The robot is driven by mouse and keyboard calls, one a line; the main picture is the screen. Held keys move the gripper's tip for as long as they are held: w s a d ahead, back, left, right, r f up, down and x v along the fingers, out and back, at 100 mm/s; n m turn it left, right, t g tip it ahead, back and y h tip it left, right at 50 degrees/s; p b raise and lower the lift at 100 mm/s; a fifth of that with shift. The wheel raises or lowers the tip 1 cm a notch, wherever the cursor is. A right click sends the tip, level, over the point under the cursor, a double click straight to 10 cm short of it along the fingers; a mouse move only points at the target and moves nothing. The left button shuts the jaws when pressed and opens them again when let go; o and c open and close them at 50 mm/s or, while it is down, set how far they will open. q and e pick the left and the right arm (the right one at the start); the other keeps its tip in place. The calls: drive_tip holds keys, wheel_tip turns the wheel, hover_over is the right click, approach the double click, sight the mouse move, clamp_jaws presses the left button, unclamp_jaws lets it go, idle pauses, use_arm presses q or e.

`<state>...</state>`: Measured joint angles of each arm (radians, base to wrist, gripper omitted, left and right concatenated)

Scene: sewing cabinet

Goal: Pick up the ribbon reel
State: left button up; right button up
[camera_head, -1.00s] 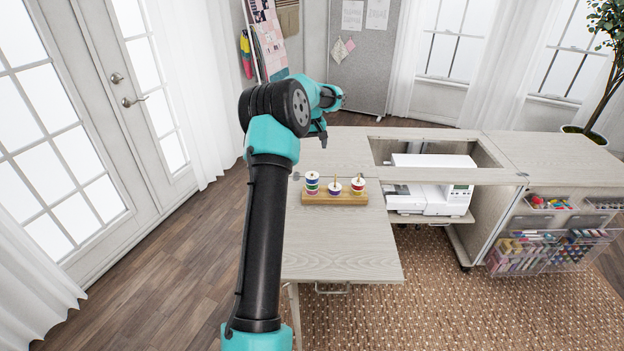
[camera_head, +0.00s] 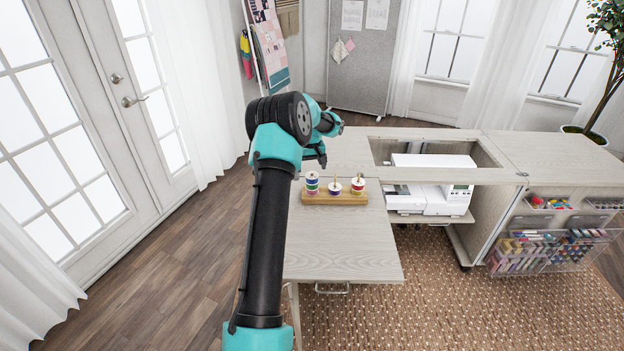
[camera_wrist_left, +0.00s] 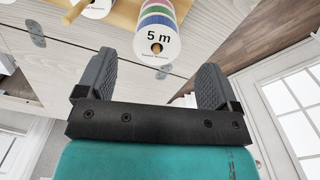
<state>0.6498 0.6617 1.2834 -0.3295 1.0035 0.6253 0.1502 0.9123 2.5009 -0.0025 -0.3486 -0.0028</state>
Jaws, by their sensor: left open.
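Ribbon reels stand on pegs on a wooden stand (camera_head: 335,198) on the table. At its left is a stack of reels (camera_head: 312,183) in green, blue and other colours; a shorter reel (camera_head: 335,188) is in the middle, and a reel with red (camera_head: 357,185) is at the right. My left gripper (camera_head: 322,160) hangs just behind the stack. In the left wrist view, the left gripper (camera_wrist_left: 152,80) is open, and the stack's white top labelled "5 m" (camera_wrist_left: 160,42) lies ahead between its fingers, apart from them. My right gripper is not in view.
The sewing machine (camera_head: 432,190) sits in the cabinet opening to the right. The tabletop (camera_head: 340,245) in front of the stand is clear. Clear bins (camera_head: 550,250) with supplies hang on the cabinet's right side.

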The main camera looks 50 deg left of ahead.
sight(312, 175)
use_arm(q)
drive_tip(key=f, duration=0.5)
drive_tip(key=shift+w, duration=0.2)
drive_tip(key=c, duration=1)
drive_tip(key=shift+r, duration=0.1)
wheel_tip(312, 175, up, 10)
drive_tip(key=shift+f, duration=0.1)
idle(0.3)
drive_tip(key=shift+d, duration=0.1)
idle(0.3)
drive_tip(key=w+d, duration=0.1)
drive_tip(key=w, duration=0.1)
drive_tip(key=w+d, duration=0.4)
drive_tip(key=w, duration=0.1)
drive_tip(key=shift+d+r, duration=0.25)
drive_tip(key=shift+r, duration=0.15)
